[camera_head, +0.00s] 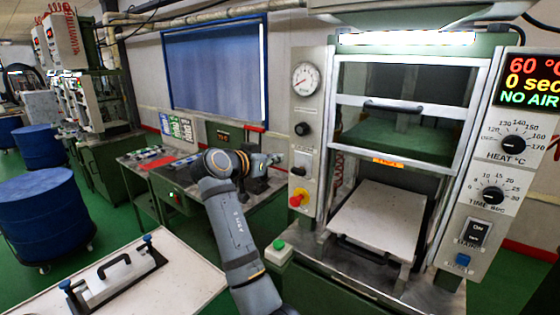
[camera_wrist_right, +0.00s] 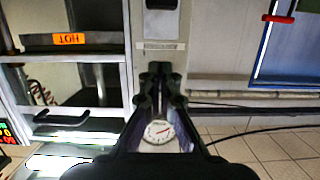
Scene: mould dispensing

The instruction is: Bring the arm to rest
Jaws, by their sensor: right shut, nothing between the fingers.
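My right arm (camera_head: 233,235) rises from the bottom of the head view and bends at a dark joint left of the press. My right gripper (camera_head: 272,160) is small and dark there, beside the press's left panel. In the right wrist view my right gripper (camera_wrist_right: 160,72) is shut, with its two fingers together and nothing between them. That view is upside down, with the gauge (camera_wrist_right: 159,132) showing behind the fingers. My left gripper is not in view.
The press (camera_head: 480,65) has an orange HOT label and a pale sliding plate (camera_head: 378,215) at right. A white table (camera_head: 170,285) with a handled mould plate (camera_head: 112,277) is at lower left. A green bench with small panels (camera_head: 180,160) stands behind my arm. Blue drums (camera_head: 45,215) are at far left.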

